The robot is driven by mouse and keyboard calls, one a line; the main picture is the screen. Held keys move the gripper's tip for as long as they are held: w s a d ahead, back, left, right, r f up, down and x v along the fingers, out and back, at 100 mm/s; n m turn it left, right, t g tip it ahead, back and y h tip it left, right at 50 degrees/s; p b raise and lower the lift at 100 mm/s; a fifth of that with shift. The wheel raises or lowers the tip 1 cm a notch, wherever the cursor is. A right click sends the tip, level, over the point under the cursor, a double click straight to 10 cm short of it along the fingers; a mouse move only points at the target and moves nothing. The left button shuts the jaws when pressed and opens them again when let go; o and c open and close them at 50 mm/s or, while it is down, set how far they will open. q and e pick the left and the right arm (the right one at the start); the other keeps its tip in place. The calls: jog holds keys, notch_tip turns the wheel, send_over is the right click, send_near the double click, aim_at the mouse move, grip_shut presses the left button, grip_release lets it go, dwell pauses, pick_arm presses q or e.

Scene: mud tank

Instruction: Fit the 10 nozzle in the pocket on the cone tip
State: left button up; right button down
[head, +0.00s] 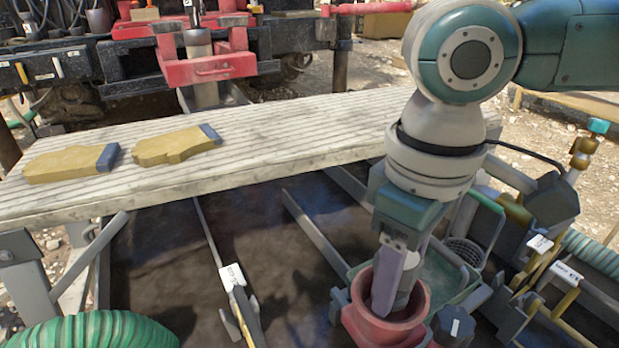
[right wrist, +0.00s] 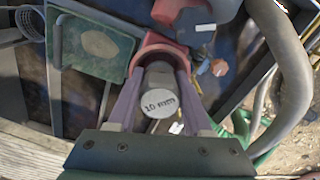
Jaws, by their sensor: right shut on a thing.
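The 10 nozzle is a grey cylinder whose pale end face reads "10 mm" (right wrist: 158,104) in the right wrist view. My right gripper (head: 388,300) points down and is shut on it, with a finger on each side in the right wrist view. The gripper's fingertips reach inside the rim of a red, open-topped, cup-like pocket (head: 418,292). In the right wrist view the pocket's red rim (right wrist: 160,48) curves around the far side of the nozzle. The nozzle's lower end is hidden, so I cannot tell whether it is seated. My left gripper is not in view.
Labelled tools (head: 540,270) and a green hose (head: 592,252) stand right of the pocket. Another green hose (head: 95,328) lies at bottom left. A green tray (right wrist: 95,45) is near the pocket.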

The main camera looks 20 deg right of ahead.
jog(key=c, duration=0.6)
grip_release()
jog(key=shift+f, duration=0.15)
jog(key=shift+o, duration=1.7)
jog(key=shift+r+p, duration=0.3)
jog(key=shift+r, duration=0.15)
notch_tip(320, 180, up, 8)
jog(key=p, duration=0.4)
jog(key=shift+r+p, duration=0.3)
jog(key=shift+r, duration=0.35)
